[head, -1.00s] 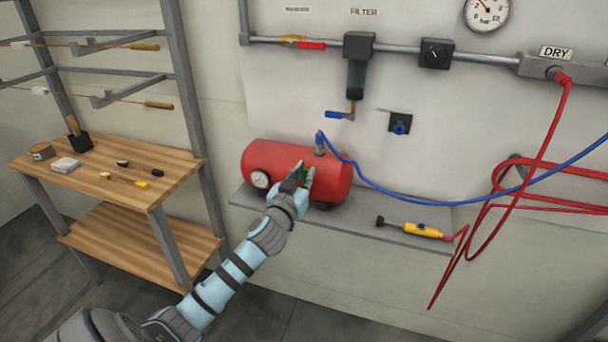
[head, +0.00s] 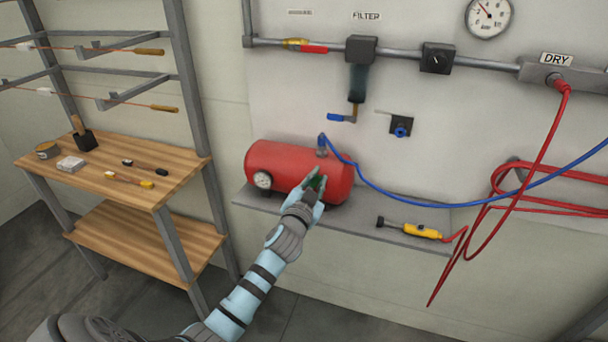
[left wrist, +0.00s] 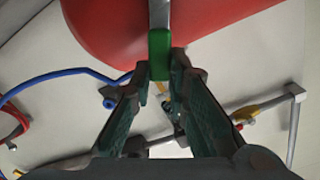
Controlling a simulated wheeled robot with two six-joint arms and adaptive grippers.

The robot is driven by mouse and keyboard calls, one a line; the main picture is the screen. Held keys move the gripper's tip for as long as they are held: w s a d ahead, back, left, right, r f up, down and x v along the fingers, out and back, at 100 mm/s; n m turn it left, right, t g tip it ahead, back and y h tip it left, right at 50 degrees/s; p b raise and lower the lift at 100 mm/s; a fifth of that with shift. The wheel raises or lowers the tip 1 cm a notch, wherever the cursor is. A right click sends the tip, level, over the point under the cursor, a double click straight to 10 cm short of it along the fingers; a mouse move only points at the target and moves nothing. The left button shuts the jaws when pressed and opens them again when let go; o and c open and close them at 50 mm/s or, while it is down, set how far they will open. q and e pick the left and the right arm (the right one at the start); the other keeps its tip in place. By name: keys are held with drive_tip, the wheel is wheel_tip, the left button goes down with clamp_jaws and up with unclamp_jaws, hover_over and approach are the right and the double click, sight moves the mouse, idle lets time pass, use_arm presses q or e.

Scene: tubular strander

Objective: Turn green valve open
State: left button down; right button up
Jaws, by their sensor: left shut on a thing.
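The green valve handle (left wrist: 160,55) shows in the left wrist view as a green grip on a grey lever, in front of the red tank. My left gripper (left wrist: 160,76) has its two fingertips closed on either side of the green end. In the head view, my left gripper (head: 314,184) is at the lower right front of the red tank (head: 285,165), and only a small green patch shows between its fingers. The valve's body is hidden behind the gripper there. My right gripper is not in view.
The tank stands on a grey wall shelf (head: 375,231) with a yellow-handled tool (head: 422,231) to the right. A blue hose (head: 400,202) runs from the tank's top. A wooden workbench (head: 120,190) stands left. A pipe with a filter (head: 358,82) is above.

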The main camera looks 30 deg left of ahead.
use_arm(q)
drive_tip(key=m, duration=0.2)
drive_tip(key=d+f+m, duration=0.2)
drive_tip(key=m, duration=0.1)
drive_tip(key=shift+w+d+f+m, duration=0.1)
drive_tip(key=shift+w+d+m, duration=0.05)
drive_tip(key=shift+w+m, duration=0.15)
drive_tip(key=f+m, duration=0.1)
drive_tip(key=d+m+b, duration=0.1)
drive_tip(key=m, duration=0.1)
drive_tip(key=shift+w+f, duration=0.1)
drive_tip(key=shift+f, duration=0.3)
drive_tip(key=shift+d+f+m+b, duration=0.15)
drive_tip(key=shift+f+m, duration=0.15)
drive_tip(key=shift+m, duration=0.35)
drive_tip(key=shift+a+f+m+b, duration=0.15)
drive_tip(key=shift+f+m, duration=0.2)
drive_tip(key=shift+m, duration=0.35)
drive_tip(key=shift+d+f+m+b, duration=0.15)
drive_tip(key=shift+f+m, duration=0.15)
drive_tip(key=shift+m, duration=0.35)
drive_tip(key=c, duration=1.5)
unclamp_jaws()
drive_tip(key=shift+c, duration=0.2)
approach(332, 193)
drive_tip(key=v, duration=0.5)
drive_tip(key=shift+d, duration=0.1)
